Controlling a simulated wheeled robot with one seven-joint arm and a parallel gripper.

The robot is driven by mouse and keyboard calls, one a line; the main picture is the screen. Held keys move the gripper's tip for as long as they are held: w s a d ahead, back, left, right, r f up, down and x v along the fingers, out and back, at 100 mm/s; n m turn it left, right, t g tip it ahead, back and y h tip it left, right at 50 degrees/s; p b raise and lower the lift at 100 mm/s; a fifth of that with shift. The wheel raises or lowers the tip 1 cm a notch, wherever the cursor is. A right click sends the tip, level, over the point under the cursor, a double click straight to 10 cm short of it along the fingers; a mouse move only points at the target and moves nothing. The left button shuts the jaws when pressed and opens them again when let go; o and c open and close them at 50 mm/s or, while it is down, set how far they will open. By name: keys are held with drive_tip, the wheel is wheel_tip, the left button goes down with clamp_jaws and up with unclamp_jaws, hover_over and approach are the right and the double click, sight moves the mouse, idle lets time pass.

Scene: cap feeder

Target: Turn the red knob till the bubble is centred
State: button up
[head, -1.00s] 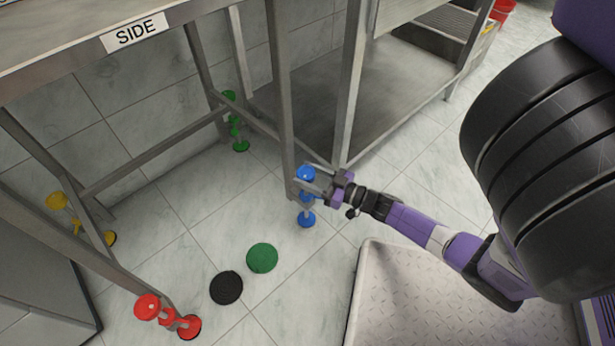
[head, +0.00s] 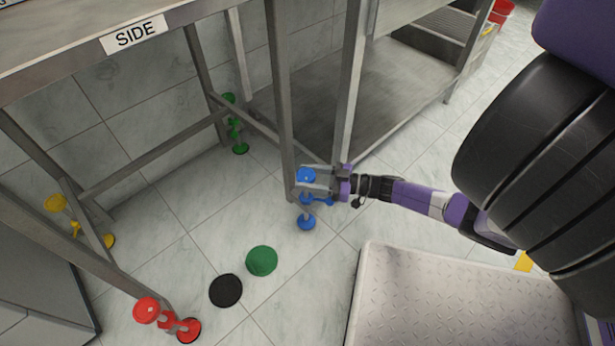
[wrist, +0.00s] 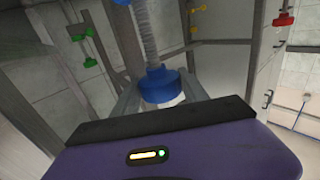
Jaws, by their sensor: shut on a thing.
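The red knob (head: 146,310) is on the table leg at the lower left in the head view, above a red foot (head: 188,330). It also shows in the wrist view (wrist: 284,19) at the upper right. My gripper (head: 310,181) is far from it, at the middle leg, shut on the blue knob (head: 306,174). In the wrist view the blue knob (wrist: 160,86) sits between my two fingers, under a threaded rod. No bubble is visible in either view.
A green knob (head: 229,98) and a yellow knob (head: 56,203) are on other legs. A table (head: 60,62) labelled SIDE stands above. A black disc (head: 226,291) and a green disc (head: 262,261) lie on the floor. A metal plate (head: 450,300) lies lower right.

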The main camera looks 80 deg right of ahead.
drive_tip(key=shift+s+d+f, duration=0.1)
drive_tip(key=shift+s+f, duration=0.05)
drive_tip(key=o, duration=1.4)
drive_tip(key=shift+c, duration=0.2)
drive_tip(key=shift+s+d+p, duration=0.15)
drive_tip(key=shift+s+p, duration=0.1)
drive_tip(key=shift+s, duration=1.7)
drive_tip(key=shift+s+d+p, duration=0.15)
drive_tip(key=shift+s+p, duration=0.1)
drive_tip(key=shift+s, duration=1.65)
